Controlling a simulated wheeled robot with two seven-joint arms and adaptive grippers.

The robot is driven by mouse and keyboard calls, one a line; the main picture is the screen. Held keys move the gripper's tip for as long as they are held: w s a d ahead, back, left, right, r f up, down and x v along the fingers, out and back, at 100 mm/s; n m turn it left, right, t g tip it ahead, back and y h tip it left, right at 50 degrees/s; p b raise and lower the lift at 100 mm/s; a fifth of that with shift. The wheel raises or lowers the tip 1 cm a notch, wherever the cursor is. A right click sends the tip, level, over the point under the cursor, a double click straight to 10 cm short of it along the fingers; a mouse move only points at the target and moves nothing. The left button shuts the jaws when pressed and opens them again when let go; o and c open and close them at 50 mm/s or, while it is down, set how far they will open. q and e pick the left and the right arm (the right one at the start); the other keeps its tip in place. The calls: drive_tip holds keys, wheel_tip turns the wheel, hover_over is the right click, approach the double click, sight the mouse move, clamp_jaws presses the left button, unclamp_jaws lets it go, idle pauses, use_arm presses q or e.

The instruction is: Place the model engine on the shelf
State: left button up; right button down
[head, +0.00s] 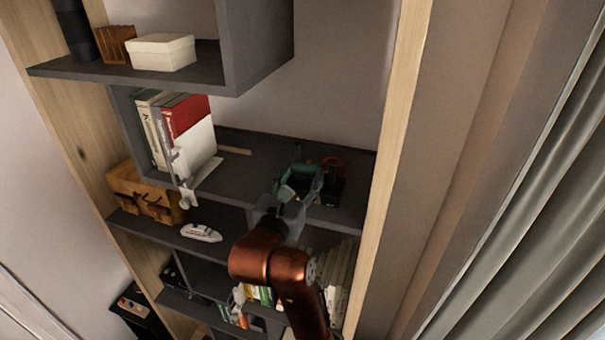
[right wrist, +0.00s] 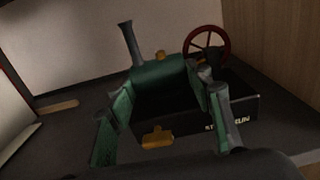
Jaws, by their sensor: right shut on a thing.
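The model engine (head: 329,188) has a green boiler, a black base, a red wheel and a dark chimney. It stands upright at the right end of the dark middle shelf (head: 245,177). In the right wrist view the engine (right wrist: 160,75) fills the middle. My right gripper (head: 299,186) reaches in from below. Its fingers, also in the right wrist view (right wrist: 165,108), lie on both sides of the engine and are shut on it. The base appears at shelf level; I cannot tell whether it bears fully on the shelf. My left gripper is not in view.
Books (head: 182,130) stand left on the same shelf, with a small wooden strip (head: 235,150) behind. A wooden upright (head: 388,150) bounds the right side. A brown case (head: 143,193) and a white model boat (head: 201,233) sit lower left. The shelf between books and engine is mostly clear.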

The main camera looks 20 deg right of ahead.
drive_tip(key=c, duration=1.4)
unclamp_jaws()
drive_tip(key=shift+f, duration=0.1)
drive_tip(key=shift+c, duration=0.2)
drive_tip(key=o, duration=0.4)
drive_tip(key=shift+o, duration=0.2)
drive_tip(key=shift+r, duration=0.25)
drive_tip(key=b+v, duration=0.3)
drive_tip(key=v, duration=0.3)
drive_tip(key=shift+s+a+f, duration=0.2)
drive_tip(key=shift+a, duration=0.05)
drive_tip(key=shift+s+a+r, duration=0.1)
drive_tip(key=shift+s+a, duration=0.05)
drive_tip(key=shift+s, duration=0.3)
